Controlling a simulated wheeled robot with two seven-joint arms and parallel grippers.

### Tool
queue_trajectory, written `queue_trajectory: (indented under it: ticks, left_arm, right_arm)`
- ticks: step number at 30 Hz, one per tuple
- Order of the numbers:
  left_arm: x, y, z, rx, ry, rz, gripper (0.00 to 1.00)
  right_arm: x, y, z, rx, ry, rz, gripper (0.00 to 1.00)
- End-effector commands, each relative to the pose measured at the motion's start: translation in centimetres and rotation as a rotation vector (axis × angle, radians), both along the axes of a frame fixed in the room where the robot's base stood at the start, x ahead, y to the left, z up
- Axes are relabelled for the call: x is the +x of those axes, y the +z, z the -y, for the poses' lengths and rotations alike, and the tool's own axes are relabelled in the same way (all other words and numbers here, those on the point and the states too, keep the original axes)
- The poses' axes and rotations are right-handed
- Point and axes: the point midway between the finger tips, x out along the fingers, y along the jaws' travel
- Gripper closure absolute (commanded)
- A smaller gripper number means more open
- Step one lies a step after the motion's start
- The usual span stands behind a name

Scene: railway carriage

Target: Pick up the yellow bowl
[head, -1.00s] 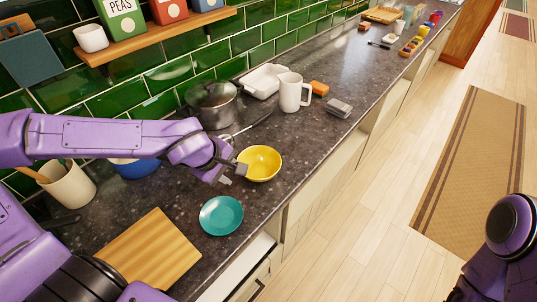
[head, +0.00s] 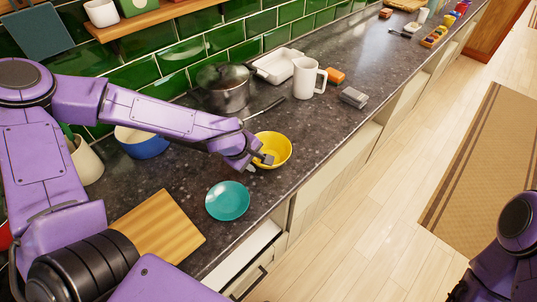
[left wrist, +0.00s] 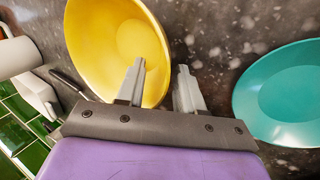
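The yellow bowl (head: 278,148) stands upright on the dark stone counter, and it fills the upper left of the left wrist view (left wrist: 100,40). It looks empty. My left gripper (head: 259,163) is at the bowl's near-left rim. In the left wrist view its two fingers (left wrist: 160,85) are apart, one over the inside of the bowl and one outside the wall, with the rim between them. I cannot tell whether the fingers touch the bowl. My right gripper is not in view.
The counter edge is right of the bowl.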

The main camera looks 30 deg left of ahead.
Motion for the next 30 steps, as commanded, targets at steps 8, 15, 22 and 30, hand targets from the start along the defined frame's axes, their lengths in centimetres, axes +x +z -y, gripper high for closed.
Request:
queue_trajectory:
  ticks: [8, 15, 22, 30]
  left_arm:
    - [0.2, -0.5, 0.1, -0.001, 0.001, 0.001, 0.64]
    - [0.2, -0.5, 0.1, 0.000, 0.001, 0.000, 1.00]
    - [0.2, -0.5, 0.1, 0.000, 0.001, 0.000, 1.00]
    - [0.3, 1.3, 0.1, -0.002, 0.001, 0.005, 1.00]
  right_arm:
    - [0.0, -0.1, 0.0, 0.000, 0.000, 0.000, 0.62]
    - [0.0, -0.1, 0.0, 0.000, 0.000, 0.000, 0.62]
    - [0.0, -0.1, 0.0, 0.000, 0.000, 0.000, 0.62]
    - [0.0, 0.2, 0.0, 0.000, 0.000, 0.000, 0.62]
